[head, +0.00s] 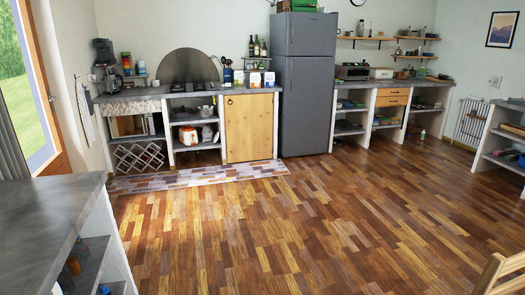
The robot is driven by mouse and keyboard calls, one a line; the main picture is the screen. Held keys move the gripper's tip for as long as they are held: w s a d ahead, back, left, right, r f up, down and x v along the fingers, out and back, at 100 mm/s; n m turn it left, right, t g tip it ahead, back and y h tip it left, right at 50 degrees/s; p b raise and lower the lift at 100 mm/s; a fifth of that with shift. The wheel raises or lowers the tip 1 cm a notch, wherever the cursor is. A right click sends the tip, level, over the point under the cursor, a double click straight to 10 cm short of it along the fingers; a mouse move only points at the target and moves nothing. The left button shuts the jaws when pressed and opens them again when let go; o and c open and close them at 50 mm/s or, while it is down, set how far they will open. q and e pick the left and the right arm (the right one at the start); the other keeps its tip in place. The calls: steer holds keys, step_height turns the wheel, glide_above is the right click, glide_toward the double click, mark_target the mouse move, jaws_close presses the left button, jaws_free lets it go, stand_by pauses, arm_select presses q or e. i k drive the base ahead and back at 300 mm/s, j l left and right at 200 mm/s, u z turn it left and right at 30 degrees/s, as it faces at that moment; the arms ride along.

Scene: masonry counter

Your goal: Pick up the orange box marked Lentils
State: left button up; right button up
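No box can be read as marked Lentils; any lettering is too small at this distance. A small orange and white item (188,136) sits on a lower open shelf of the masonry counter, left of the wooden door. Several small boxes (255,79) stand in a row on the counter top, left of the fridge, with whitish, blue and orange patches. Neither of my grippers is in view.
The masonry counter (130,105) with a wooden door (249,128) stands along the back wall. A tall grey fridge (305,85) is to its right. A grey-topped counter (45,215) is close at left. A wooden chair (497,275) is at bottom right. The wooden floor (270,225) between is clear.

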mark_target(255, 77)
steer(key=i+u, duration=0.15)
steer(key=i, duration=0.35)
steer(key=i+l+u, duration=0.2)
steer(key=i, duration=0.3)
steer(key=i+u, duration=0.15)
steer(key=i, duration=3.2)
steer(key=i+j+z, duration=0.1)
steer(key=i, duration=0.35)
steer(key=i+j+z, duration=0.1)
steer(key=i, duration=0.4)
steer(key=i+j+z, duration=0.15)
steer(key=i, duration=0.3)
steer(key=i+j+z, duration=0.1)
steer(key=i, duration=0.35)
steer(key=j, duration=0.1)
